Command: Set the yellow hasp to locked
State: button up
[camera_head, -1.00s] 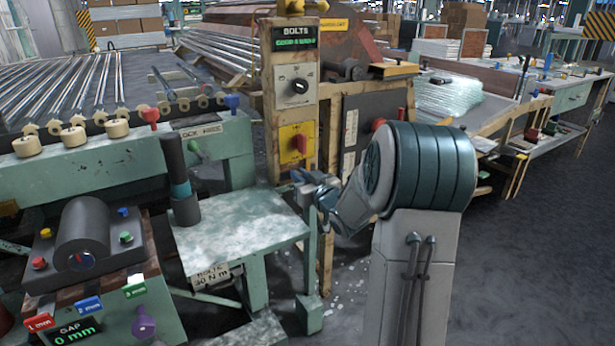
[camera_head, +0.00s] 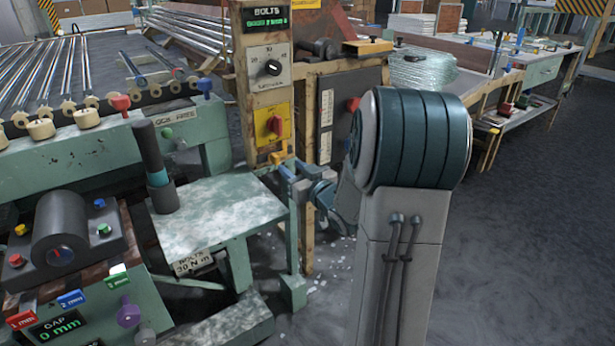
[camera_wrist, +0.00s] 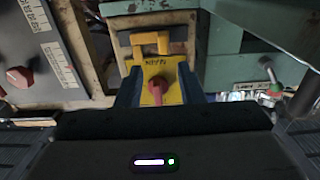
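The yellow hasp (camera_head: 279,157) is on the wooden post below the yellow switch panel (camera_head: 284,106) with its red knob (camera_head: 274,124). In the wrist view, the hasp (camera_wrist: 150,42) appears as a yellow bracket against the wood, beyond the fingertips. My gripper (camera_head: 292,178) is close to the post, just below and right of the hasp. In the wrist view, the two blue fingers of my gripper (camera_wrist: 160,70) are apart, with the yellow panel and red knob seen between them. Nothing is held. I cannot tell whether the fingers touch the hasp.
A green-topped table (camera_head: 215,215) stands left of my gripper, with a dark upright handle (camera_head: 155,165) on it. A grey panel with a red knob (camera_head: 352,104) stands to the right. Open floor lies at right.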

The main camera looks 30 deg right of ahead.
jog(key=s, duration=0.6)
jog(key=shift+s+d+p, duration=0.4)
jog(key=shift+p, duration=0.05)
jog(key=shift+r, duration=0.1)
jog(key=s+a+r+m+g+h+p, duration=0.1)
jog(key=s+a+r+g+h+p, duration=0.15)
jog(key=r+p, duration=0.5)
jog(key=s+a+r+m+g+h+p, duration=0.1)
jog(key=a+r+g+h+p, duration=0.1)
jog(key=r+g+p, duration=0.4)
jog(key=s+a+r+g+y+p, duration=0.1)
jog(key=s+a+r+g+p, duration=0.2)
jog(key=s+a+r+p, duration=0.3)
jog(key=s+a+r+g+y+p, duration=0.1)
jog(key=s+a+r+g+p, duration=0.2)
jog(key=s+a+r+p, duration=0.4)
jog(key=s+p, duration=0.2)
jog(key=s, duration=0.3)
jog(key=shift+r+n+g+y+p, duration=0.2)
jog(key=shift+n+g+y+p, duration=0.1)
jog(key=shift+g+y+p, duration=0.05)
jog(key=shift+d, duration=0.1)
